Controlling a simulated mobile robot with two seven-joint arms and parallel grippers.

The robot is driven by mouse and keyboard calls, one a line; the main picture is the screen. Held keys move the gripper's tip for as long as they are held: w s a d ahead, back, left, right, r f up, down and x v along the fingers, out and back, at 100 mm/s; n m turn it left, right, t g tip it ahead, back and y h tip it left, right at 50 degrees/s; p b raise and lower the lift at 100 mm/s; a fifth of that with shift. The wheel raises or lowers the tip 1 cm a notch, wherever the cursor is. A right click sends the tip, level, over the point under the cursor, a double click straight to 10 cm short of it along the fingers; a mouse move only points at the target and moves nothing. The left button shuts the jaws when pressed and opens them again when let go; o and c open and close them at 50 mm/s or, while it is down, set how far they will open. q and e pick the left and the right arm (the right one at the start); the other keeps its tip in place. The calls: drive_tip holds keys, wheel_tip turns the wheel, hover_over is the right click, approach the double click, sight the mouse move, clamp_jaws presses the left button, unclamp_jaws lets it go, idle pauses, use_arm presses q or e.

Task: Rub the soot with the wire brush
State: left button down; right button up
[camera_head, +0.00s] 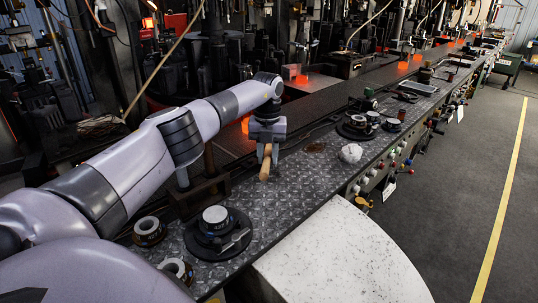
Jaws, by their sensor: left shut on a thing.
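My left gripper (267,154) points down over the metal workbench (285,190), shut on a wooden handle. The handle, tan and rounded, seems to be that of the wire brush (265,170); its bristles cannot be made out. A dark brown patch, likely the soot (315,147), lies on the patterned bench top. It is to the right of the gripper and a little apart from it. My right gripper is not in view.
A round black fixture with a pale cap (216,219) stands in the near left; a similar fixture (358,128) stands beyond the patch. Colored knobs line the bench's right edge.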

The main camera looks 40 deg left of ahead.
use_arm(q)
drive_tip(key=shift+w+d+r, duration=0.1)
drive_tip(key=shift+d+r, duration=0.05)
drive_tip(key=shift+r, duration=0.45)
drive_tip(key=shift+d+r, duration=0.1)
drive_tip(key=shift+r, duration=0.5)
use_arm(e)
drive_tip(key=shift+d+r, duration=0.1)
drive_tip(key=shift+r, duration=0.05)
use_arm(q)
drive_tip(key=shift+r, duration=0.1)
drive_tip(key=shift+r, duration=1.4)
drive_tip(key=shift+r, duration=0.1)
